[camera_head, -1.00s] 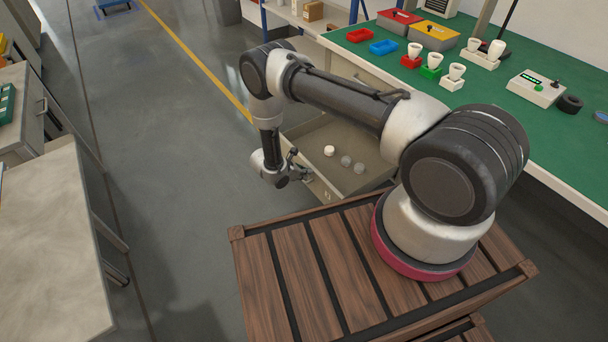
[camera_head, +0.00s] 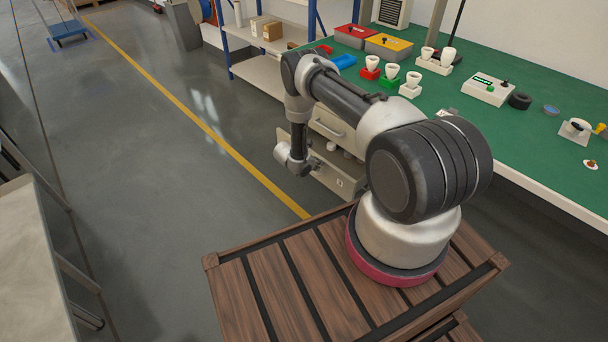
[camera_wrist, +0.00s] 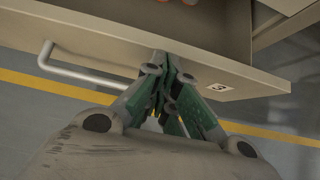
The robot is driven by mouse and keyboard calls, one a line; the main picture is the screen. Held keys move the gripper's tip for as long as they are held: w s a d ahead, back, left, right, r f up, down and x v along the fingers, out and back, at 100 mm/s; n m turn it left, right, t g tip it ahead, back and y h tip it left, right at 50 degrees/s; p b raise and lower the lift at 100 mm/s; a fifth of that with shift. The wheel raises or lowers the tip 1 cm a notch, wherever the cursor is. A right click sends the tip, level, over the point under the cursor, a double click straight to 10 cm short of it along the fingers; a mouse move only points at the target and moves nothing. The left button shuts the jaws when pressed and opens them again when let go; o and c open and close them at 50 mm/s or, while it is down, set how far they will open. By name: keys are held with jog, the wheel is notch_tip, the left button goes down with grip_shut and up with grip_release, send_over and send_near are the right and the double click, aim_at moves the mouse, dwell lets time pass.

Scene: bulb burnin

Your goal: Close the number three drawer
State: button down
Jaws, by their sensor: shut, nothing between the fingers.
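The number three drawer (camera_head: 340,181) stands partly open under the green bench in the head view, with pale round things inside that my arm partly hides. In the wrist view its beige front panel (camera_wrist: 110,40) runs across the top, with a label "3" (camera_wrist: 220,88) to the right and a bar handle (camera_wrist: 80,72) to the left. My gripper (camera_wrist: 172,68) is shut and empty, its fingertips at the outer face of the panel between handle and label; they appear to touch it. In the head view my gripper (camera_head: 300,168) is at the drawer front, mostly hidden by my wrist.
Another drawer front with a handle (camera_head: 330,130) is above. The green bench (camera_head: 450,100) carries bulb holders, boxes and a meter (camera_head: 487,88). A grey table (camera_head: 30,270) stands at the left. The floor (camera_head: 150,170) between is clear.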

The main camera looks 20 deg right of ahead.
jog(key=w+d, duration=0.2)
jog(key=d, duration=0.6)
jog(key=shift+w, duration=0.35)
